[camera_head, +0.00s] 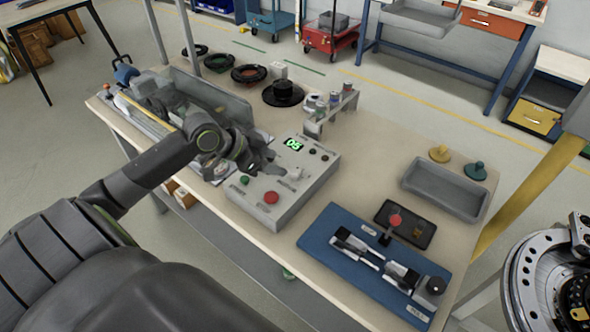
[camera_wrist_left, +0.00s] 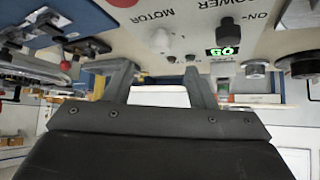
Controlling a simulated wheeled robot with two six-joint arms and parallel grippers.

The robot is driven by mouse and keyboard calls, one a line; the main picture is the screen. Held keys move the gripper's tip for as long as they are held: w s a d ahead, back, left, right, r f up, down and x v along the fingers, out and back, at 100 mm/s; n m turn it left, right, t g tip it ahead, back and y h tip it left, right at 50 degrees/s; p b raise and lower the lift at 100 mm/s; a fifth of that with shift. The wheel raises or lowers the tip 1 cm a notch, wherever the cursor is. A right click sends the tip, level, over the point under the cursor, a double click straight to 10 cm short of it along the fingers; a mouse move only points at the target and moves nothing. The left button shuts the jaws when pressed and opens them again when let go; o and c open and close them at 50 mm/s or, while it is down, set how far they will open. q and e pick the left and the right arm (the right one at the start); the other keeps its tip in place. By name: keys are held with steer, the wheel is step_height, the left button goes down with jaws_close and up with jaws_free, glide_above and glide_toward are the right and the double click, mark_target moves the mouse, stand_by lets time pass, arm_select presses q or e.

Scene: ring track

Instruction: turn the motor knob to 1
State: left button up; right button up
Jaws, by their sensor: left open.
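The grey control box (camera_head: 268,215) stands on the bench with a lit green display (camera_head: 294,145) and a red button (camera_head: 271,197). The pale motor knob (camera_head: 295,172) is on its top face. In the left wrist view the motor knob (camera_wrist_left: 160,40) is by the MOTOR label, and the green display (camera_wrist_left: 222,51) is beside it. My left gripper (camera_head: 265,158) is over the box, left of the knob in the head view. In the left wrist view its two fingers (camera_wrist_left: 161,68) are apart with nothing between them, and the knob appears beyond the tips. Contact with the knob cannot be told.
A blue board (camera_head: 320,240) with a clamp-like fixture lies right of the box. A grey tray (camera_head: 445,190) is behind it. A small bracket (camera_head: 331,112) stands behind the box, and a clear-sided machine (camera_head: 215,97) is at the left. Bare bench lies between bracket and tray.

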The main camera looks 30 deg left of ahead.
mark_target(295, 170)
arm_select(q)
steer(key=shift+x, duration=4.4)
steer(key=shift+c, duration=0.2)
steer(key=shift+p, duration=0.4)
steer(key=c, duration=0.9)
